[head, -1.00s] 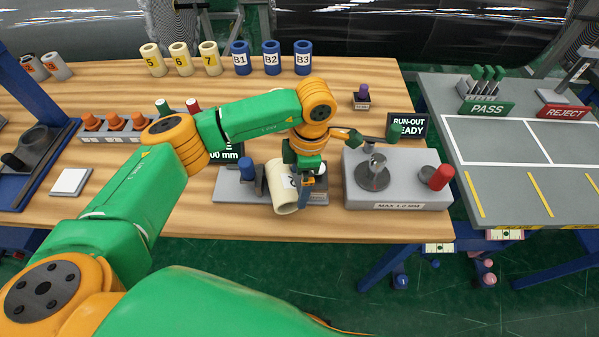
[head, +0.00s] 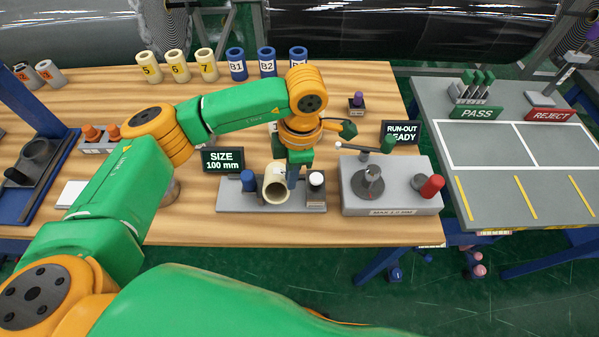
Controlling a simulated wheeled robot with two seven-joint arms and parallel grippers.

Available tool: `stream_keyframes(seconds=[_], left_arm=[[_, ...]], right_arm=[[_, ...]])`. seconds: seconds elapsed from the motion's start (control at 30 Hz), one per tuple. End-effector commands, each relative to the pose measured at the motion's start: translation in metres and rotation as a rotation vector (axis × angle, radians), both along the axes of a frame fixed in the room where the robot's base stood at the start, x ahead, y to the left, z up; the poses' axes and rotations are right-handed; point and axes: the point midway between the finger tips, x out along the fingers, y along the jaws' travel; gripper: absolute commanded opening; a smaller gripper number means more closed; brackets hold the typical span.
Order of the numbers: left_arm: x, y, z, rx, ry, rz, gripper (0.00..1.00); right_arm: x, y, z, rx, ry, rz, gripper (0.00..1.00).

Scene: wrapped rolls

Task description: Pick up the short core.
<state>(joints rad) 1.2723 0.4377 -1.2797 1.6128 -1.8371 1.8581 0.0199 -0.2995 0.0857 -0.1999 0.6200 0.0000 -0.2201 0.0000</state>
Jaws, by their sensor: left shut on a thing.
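My left gripper (head: 292,180) is shut on a cream core (head: 268,190), a hollow tube whose open end faces me. The gripper holds it from above at its right side. The core is at the size gauge (head: 230,203), between a blue post and a white-topped post. I cannot tell whether it rests on the gauge or hangs just above it. Its label is hidden, so I cannot read its number. The gauge display (head: 223,160) reads "SIZE 100 mm". My right gripper is not in view.
Cream cores (head: 177,66) and blue cores (head: 237,64) stand in a row at the back. The run-out tester (head: 392,190) stands right of the gauge. A grey table (head: 490,150) with PASS and REJECT signs is at the right. Wood in front of the gauge is clear.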

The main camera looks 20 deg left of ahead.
Motion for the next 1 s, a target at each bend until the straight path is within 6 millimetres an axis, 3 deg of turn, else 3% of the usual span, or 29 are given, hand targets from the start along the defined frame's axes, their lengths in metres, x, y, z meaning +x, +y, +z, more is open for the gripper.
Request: stream_keyframes(seconds=[0.5,0.7,0.93,0.97,1.0], left_arm=[[-0.133,-0.038,-0.004,-0.001,0.003,-0.01,0.0],[-0.152,-0.043,-0.004,0.0,0.003,-0.003,0.0],[-0.153,-0.044,-0.004,0.0,0.002,-0.001,0.0],[-0.153,-0.044,-0.004,0.0,0.002,-0.001,0.03],[-0.153,-0.044,-0.004,0.0,0.002,-0.001,0.14]], right_arm=[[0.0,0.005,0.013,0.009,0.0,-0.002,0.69],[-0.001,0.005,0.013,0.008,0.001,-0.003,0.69],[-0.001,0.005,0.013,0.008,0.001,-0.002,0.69],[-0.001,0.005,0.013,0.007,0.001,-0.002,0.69],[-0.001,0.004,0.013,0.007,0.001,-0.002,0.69]])
